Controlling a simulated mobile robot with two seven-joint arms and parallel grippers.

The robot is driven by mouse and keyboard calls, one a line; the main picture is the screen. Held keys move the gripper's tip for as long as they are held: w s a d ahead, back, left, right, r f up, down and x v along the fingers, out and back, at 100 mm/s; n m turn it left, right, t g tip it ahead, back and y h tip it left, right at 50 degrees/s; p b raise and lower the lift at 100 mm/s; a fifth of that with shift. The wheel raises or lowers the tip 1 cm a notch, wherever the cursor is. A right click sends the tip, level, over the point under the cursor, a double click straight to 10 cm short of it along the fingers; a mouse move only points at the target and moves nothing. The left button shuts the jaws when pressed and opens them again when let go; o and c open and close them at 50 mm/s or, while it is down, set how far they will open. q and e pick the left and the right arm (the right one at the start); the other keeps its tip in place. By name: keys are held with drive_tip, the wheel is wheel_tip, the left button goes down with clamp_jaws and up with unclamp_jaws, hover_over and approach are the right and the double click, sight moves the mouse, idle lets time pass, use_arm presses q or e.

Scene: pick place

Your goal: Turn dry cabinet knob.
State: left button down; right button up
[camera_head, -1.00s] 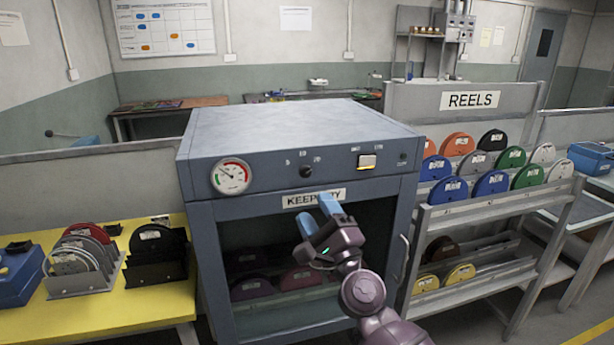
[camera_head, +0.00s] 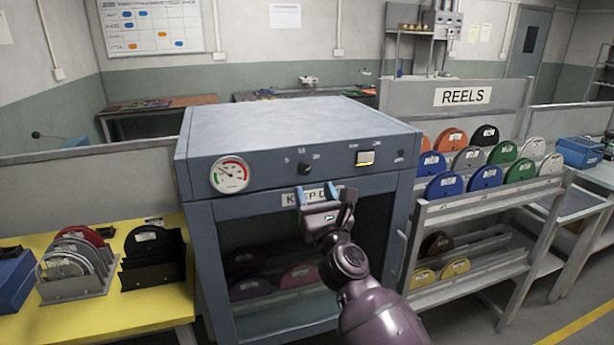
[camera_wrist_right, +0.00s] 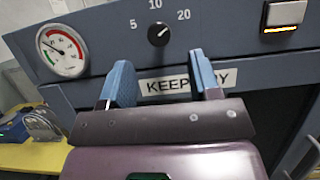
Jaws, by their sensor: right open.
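The grey-blue dry cabinet (camera_head: 290,135) stands in the middle of the head view. Its small black round knob (camera_head: 305,169) sits on the upper front panel, with numbers around it. In the right wrist view the knob (camera_wrist_right: 159,36) shows beyond the fingertips, with 5, 10 and 20 around it and its white mark toward the upper right. My right gripper (camera_head: 325,194) is open and empty in front of the "KEEP DRY" label, below the knob and apart from it. Its two blue fingers (camera_wrist_right: 162,75) partly cover the label (camera_wrist_right: 178,84). My left gripper is not in view.
A round gauge (camera_head: 229,174) is left of the knob and a lit switch (camera_head: 365,158) is right of it. A yellow table (camera_head: 165,300) with reels stands at left. A reel rack (camera_head: 480,208) stands close at right. The space before the panel is clear.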

sight(306, 173)
drive_tip(key=shift+b+x, duration=0.4)
drive_tip(key=shift+x, duration=2.45)
drive_tip(key=c, duration=0.9)
